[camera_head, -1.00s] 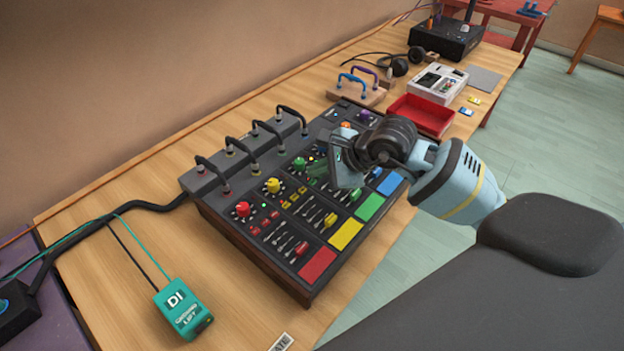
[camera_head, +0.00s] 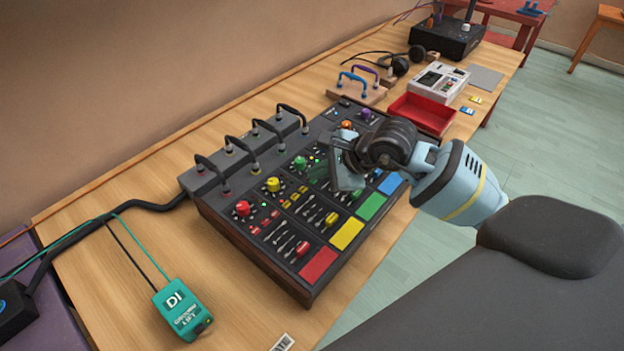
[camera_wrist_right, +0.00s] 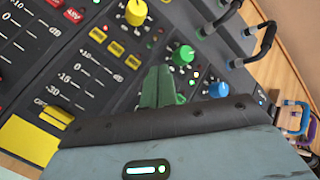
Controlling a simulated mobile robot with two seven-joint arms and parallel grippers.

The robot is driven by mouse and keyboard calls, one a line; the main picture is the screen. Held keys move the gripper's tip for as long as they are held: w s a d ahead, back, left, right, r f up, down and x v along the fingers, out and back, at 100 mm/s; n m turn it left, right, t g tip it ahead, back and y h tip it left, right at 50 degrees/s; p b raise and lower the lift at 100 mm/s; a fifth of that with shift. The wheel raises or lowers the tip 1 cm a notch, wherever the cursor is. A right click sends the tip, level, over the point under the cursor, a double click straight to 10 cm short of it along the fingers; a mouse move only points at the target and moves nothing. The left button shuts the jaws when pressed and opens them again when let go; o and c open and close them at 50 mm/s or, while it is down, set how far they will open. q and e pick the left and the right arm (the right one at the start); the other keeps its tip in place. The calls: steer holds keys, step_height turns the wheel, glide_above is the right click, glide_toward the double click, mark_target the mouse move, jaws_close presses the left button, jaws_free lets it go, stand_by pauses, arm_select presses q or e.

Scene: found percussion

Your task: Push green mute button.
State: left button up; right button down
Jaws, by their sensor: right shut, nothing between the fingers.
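The mixer (camera_head: 245,235) on the table has red, yellow, green and blue channels. Its green knob (camera_head: 300,163) also shows in the wrist view (camera_wrist_right: 183,55). My right gripper (camera_head: 328,170) is over the green channel, pointing down at the panel. In the wrist view, its shut, green-tinted fingers (camera_wrist_right: 158,88) sit just below the green knob, at the green button row. They hide most of those buttons; a green edge (camera_wrist_right: 181,98) shows beside them. I cannot tell whether the fingers touch a button. My left gripper is not in view.
Black cable loops (camera_head: 210,163) rise along the mixer's back edge. A blue knob (camera_wrist_right: 217,90) is right of the fingers in the wrist view. A red tray (camera_head: 422,117) is beyond the mixer. A green DI box (camera_head: 182,308) lies at front left, with bare table around it.

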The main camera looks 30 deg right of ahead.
mark_target(318, 183)
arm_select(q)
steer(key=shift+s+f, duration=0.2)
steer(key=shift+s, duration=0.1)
arm_select(e)
steer(key=shift+f, duration=0.2)
steer(key=shift+r, duration=0.1)
stand_by(0.3)
steer(key=shift+r, duration=0.55)
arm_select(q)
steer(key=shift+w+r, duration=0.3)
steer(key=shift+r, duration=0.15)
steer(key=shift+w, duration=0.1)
arm_select(e)
steer(key=shift+r+p, duration=0.15)
steer(key=shift+p, duration=0.2)
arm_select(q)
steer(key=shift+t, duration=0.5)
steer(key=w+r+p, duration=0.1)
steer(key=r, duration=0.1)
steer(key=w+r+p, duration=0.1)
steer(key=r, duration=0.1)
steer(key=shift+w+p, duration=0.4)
arm_select(e)
step_height(318, 183, up, 6)
steer(key=shift+f, duration=0.1)
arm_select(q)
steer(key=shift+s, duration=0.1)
